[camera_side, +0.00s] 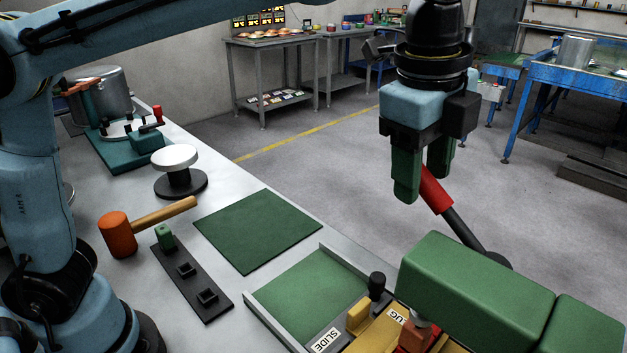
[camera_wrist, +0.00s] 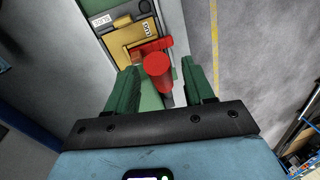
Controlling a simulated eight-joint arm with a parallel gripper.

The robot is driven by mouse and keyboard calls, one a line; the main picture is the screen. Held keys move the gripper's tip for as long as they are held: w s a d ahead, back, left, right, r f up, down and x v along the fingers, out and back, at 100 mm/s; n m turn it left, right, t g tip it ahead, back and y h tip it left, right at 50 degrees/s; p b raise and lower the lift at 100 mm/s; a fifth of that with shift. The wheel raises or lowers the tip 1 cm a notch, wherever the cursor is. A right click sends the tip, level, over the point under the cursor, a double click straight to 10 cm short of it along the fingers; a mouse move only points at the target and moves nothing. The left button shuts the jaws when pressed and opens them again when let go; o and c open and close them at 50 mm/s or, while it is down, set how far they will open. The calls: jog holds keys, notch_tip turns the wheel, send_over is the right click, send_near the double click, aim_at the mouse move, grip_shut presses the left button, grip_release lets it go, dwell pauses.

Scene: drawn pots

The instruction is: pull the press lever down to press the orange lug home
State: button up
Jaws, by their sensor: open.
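My gripper (camera_side: 421,187) is open, its two green fingers pointing down at the top of the press lever. The lever has a red grip (camera_side: 434,190) on a dark rod (camera_side: 464,232) and leans up to the left from the green press (camera_side: 478,284). In the wrist view the red grip (camera_wrist: 157,68) shows between the open fingers (camera_wrist: 160,74), with gaps on both sides. I cannot tell how deep it sits between them. The orange lug (camera_side: 412,337) is under the press head, mostly hidden.
A mallet (camera_side: 118,236), a dark rail with small sockets (camera_side: 190,275), a green mat (camera_side: 258,230) and a white-topped stand (camera_side: 175,158) lie left on the bench. A walled green tray (camera_side: 305,290) adjoins the slide. The press body stands close below my gripper.

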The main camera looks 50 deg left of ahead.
jog(key=shift+w+f, duration=0.15)
jog(key=shift+f, duration=0.75)
grip_shut()
